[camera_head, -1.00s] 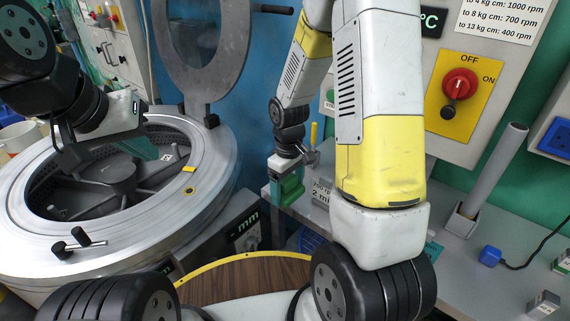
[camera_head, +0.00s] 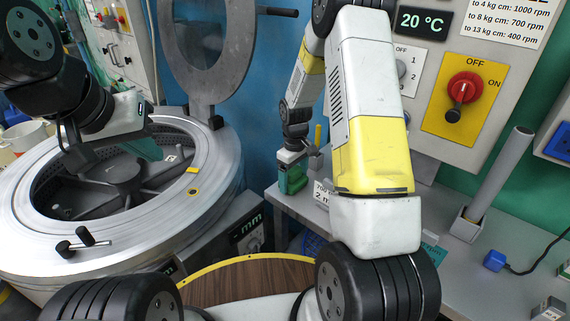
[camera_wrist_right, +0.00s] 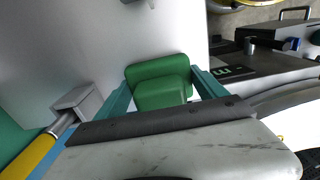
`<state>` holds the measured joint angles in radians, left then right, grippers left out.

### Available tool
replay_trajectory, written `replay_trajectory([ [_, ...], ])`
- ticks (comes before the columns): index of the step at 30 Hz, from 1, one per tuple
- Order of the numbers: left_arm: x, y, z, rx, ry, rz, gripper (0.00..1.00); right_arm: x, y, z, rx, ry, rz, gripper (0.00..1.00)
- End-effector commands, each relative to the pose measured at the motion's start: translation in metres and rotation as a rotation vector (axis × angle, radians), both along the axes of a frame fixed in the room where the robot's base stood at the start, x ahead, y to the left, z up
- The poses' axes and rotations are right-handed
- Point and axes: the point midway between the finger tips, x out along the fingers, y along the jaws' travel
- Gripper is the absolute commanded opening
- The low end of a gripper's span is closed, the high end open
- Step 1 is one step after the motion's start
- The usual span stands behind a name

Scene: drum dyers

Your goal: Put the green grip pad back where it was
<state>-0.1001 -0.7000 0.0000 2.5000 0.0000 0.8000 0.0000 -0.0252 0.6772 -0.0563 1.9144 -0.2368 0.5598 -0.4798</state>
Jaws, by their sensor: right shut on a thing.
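The green grip pad (camera_head: 292,181) is at the back left end of the grey bench in the head view. My right gripper (camera_head: 291,166) points down and is shut on it. In the right wrist view the green pad (camera_wrist_right: 160,82) sits between the two teal fingers of my right gripper (camera_wrist_right: 163,92). I cannot tell whether the pad touches the bench. My left gripper (camera_head: 143,149) hangs over the open drum at the left; its teal finger shows, but the gap between the fingers does not.
The open steel drum (camera_head: 205,165) fills the left, its round lid (camera_head: 205,88) standing up behind. A yellow-handled tool (camera_wrist_right: 38,152) stands in a grey holder near my right gripper. A grey tube (camera_head: 498,178) stands on the bench (camera_head: 480,225). The control panel (camera_head: 432,62) is behind.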

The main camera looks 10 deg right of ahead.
Motion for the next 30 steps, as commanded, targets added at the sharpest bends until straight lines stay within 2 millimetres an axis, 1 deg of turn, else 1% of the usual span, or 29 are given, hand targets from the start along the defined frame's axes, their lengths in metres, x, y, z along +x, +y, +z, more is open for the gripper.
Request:
replay_trajectory([
  [6, 0.000, 0.000, 0.000, 0.000, 0.000, 0.000, 0.00, 0.000, 0.000, -0.003, 0.000, 0.001, 0.000, 0.43],
  [7, 0.000, 0.000, 0.000, 0.000, 0.000, 0.000, 0.00, 0.000, 0.000, -0.003, 0.000, 0.001, 0.000, 0.85],
  [9, 0.000, 0.000, 0.000, 0.000, 0.000, 0.000, 0.00, 0.000, 0.000, -0.003, 0.000, 0.001, 0.000, 0.99],
  [10, 0.000, 0.000, 0.000, 0.000, 0.000, 0.000, 0.00, 0.000, 0.000, -0.003, 0.000, 0.001, 0.000, 1.00],
  [17, 0.000, 0.000, 0.000, 0.000, 0.000, 0.000, 0.00, 0.000, 0.000, -0.001, 0.000, 0.000, 0.000, 1.00],
  [20, 0.000, 0.000, 0.000, 0.000, 0.000, 0.000, 0.00, 0.000, 0.000, 0.006, 0.000, -0.001, 0.000, 1.00],
  [23, 0.000, 0.000, 0.000, 0.000, 0.000, 0.000, 0.00, 0.001, 0.000, 0.022, 0.000, -0.004, 0.000, 1.00],
  [30, 0.000, 0.000, 0.000, 0.000, 0.000, 0.000, 0.00, 0.001, 0.000, 0.074, 0.000, -0.005, 0.000, 1.00],
])
